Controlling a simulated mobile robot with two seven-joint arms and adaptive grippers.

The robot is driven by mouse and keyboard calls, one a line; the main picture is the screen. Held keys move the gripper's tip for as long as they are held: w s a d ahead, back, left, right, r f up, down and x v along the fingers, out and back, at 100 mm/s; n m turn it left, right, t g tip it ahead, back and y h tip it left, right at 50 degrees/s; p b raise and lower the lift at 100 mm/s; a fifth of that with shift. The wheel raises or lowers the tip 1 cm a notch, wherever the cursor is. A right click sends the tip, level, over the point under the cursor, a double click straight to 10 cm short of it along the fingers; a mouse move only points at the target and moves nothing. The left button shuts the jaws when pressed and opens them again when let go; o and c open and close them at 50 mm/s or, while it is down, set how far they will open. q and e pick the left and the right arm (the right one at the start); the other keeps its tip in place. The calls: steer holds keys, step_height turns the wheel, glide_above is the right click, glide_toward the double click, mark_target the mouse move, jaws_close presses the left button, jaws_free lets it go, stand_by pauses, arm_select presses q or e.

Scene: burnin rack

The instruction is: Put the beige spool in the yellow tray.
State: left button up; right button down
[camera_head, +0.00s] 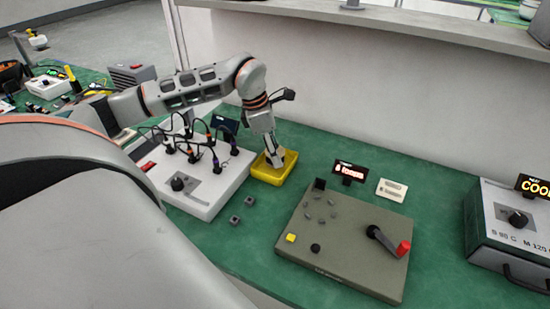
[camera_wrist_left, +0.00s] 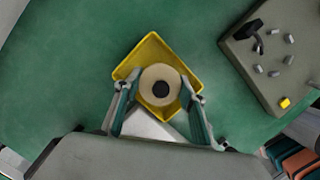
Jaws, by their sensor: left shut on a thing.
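In the left wrist view the beige spool (camera_wrist_left: 160,80), a round disc with a dark centre hole, sits between the fingers of my left gripper (camera_wrist_left: 160,89). The gripper is shut on it. The yellow tray (camera_wrist_left: 150,50) lies behind the spool in that view, its walls showing around it. In the head view my left gripper (camera_head: 275,158) points down over the yellow tray (camera_head: 268,178), and the spool is hidden there. I cannot tell whether the spool touches the tray floor. My right gripper is not in view.
A white box with cables (camera_head: 207,190) stands just left of the tray. An olive panel (camera_head: 345,262) with a red-handled crank (camera_head: 402,248) lies to the right. Two small grey cubes (camera_head: 249,200) lie in front of the tray. A wall and shelf (camera_head: 400,30) rise behind.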

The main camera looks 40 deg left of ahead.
arm_select(q)
steer(key=shift+f, duration=1.15)
steer(key=shift+f, duration=0.15)
steer(key=o, duration=1.1)
steer(key=p+v, duration=0.1)
steer(key=v, duration=1)
steer(key=shift+w+d, duration=0.1)
steer(key=shift+w, duration=0.05)
steer(key=shift+s+r, duration=0.2)
steer(key=shift+r, duration=0.45)
